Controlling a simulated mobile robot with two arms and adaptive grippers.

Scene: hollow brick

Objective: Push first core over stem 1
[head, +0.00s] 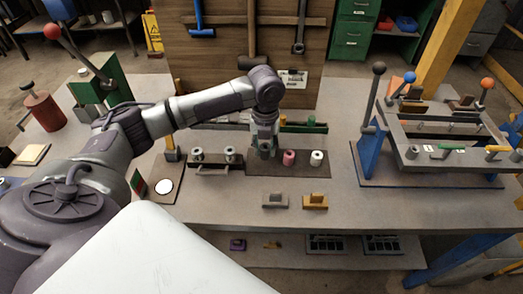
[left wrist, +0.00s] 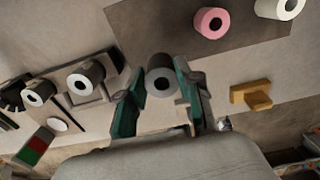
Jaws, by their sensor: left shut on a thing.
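My left gripper (head: 264,150) points down over the dark mat, left of a pink core (head: 289,157) and a white core (head: 316,158). In the left wrist view its green-and-grey fingers (left wrist: 160,103) are shut around a dark grey core (left wrist: 160,80) with a pale end ring and dark hole. In the head view the fingers mostly hide this core. A low stand (head: 215,168) left of the gripper carries two upright dark cylinders with pale ringed tops, a left one (head: 197,155) and a right one (head: 230,155). Which is stem 1 I cannot tell. My right gripper is out of view.
A grey block (head: 275,201) and a yellow block (head: 315,201) stand in front of the mat (head: 300,172). A blue-and-grey lever frame (head: 368,150) stands at right. A tool board (head: 225,70) rises behind. The front middle of the table is clear.

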